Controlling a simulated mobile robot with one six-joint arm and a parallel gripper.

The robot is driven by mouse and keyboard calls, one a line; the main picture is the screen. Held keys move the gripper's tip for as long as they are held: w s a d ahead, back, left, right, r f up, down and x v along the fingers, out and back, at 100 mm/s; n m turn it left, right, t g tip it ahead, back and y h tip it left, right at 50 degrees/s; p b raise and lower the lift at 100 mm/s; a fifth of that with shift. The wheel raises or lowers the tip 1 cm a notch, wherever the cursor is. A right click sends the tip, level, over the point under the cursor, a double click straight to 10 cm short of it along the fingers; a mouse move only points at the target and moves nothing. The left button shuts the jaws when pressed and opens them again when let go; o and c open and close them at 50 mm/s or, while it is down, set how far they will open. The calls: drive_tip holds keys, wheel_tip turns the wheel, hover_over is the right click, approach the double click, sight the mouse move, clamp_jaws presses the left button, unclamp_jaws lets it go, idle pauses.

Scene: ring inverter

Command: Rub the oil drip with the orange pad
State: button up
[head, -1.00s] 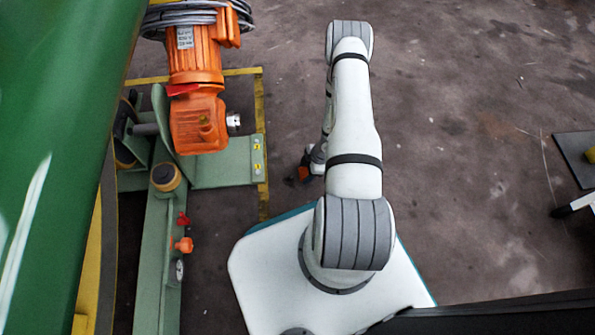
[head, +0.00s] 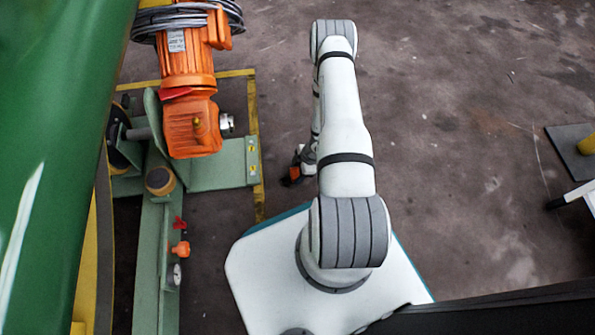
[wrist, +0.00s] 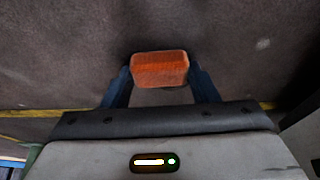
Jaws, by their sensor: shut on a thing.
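The orange pad (wrist: 160,69) is held between the two blue fingers of my gripper (wrist: 160,80) in the wrist view. My gripper is shut on it, above the dark floor. In the head view my gripper (head: 292,176) shows small, with the pad at its tip, left of my arm and right of the yellow floor line. Part of the gripper is hidden behind my arm. I cannot make out an oil drip in either view.
An orange motor (head: 190,90) with grey cable coiled on top stands on a green frame (head: 222,165) at the left. A large green cylinder (head: 50,130) fills the left edge. A dark mat (head: 572,150) lies at the right. The floor (head: 450,130) between is clear.

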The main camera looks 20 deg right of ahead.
sight(275, 179)
drive_tip(key=shift+w+a+f, duration=0.1)
drive_tip(key=shift+w+a, duration=0.2)
drive_tip(key=shift+a, duration=0.55)
drive_tip(key=shift+w+a+f, duration=0.1)
drive_tip(key=shift+w+a, duration=0.15)
drive_tip(key=shift+a, duration=0.55)
drive_tip(key=shift+w+a+r, duration=0.1)
drive_tip(key=shift+w+a, duration=0.2)
drive_tip(key=shift+a, duration=0.6)
drive_tip(key=shift+w+a, duration=0.25)
drive_tip(key=shift+a, duration=0.6)
drive_tip(key=shift+r, duration=0.1)
drive_tip(key=shift+r+p, duration=2.05)
drive_tip(key=shift+r, duration=0.9)
wheel_tip(275, 179, up, 3)
drive_tip(key=shift+p, duration=1.15)
